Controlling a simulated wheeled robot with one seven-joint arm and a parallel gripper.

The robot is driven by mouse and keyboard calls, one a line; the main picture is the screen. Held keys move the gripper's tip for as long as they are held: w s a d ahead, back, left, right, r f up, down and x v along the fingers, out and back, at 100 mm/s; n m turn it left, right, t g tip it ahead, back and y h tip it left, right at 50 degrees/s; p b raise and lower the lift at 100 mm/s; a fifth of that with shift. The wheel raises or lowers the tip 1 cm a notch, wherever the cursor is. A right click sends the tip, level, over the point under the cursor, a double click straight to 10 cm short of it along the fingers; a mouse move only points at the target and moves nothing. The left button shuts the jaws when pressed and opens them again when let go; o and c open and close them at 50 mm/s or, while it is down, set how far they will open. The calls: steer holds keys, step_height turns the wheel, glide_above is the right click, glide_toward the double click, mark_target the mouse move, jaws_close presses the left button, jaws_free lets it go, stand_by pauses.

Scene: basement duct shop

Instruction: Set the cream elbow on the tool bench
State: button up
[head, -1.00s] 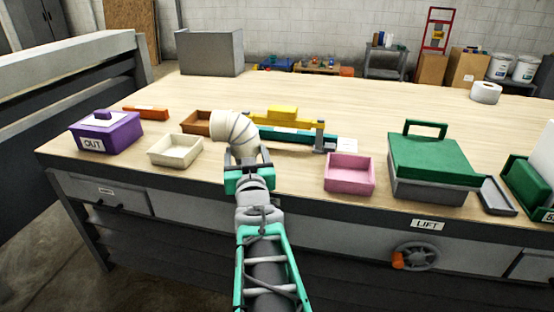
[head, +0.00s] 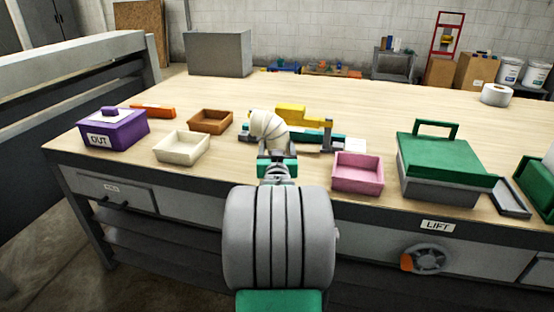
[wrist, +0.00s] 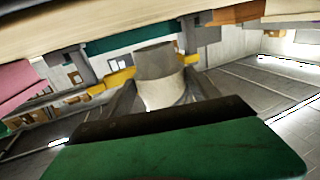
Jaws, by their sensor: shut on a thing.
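The cream elbow (head: 266,127), a ribbed curved duct piece, is at the end of my arm in the head view, over the wooden-topped bench (head: 290,95). My gripper (head: 277,153) is shut on its lower end. In the wrist view my gripper (wrist: 160,95) has the elbow's pale round end (wrist: 163,93) between its fingers. The elbow partly hides a teal and yellow fixture (head: 305,118) behind it. I cannot tell whether the elbow touches the bench. No label shows which surface is the tool bench; a small grey stand (head: 393,65) with items stands at the back.
A purple OUT box (head: 115,130), cream tray (head: 182,147), brown tray (head: 210,121) and orange bar (head: 153,110) are left of the elbow. A pink tray (head: 357,174) and green-lidded box (head: 437,160) are right. The bench's far middle is clear.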

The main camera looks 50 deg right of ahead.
steer(key=shift+f, duration=1.5)
steer(key=shift+f+b, duration=0.25)
steer(key=shift+b, duration=0.15)
steer(key=o, duration=1.6)
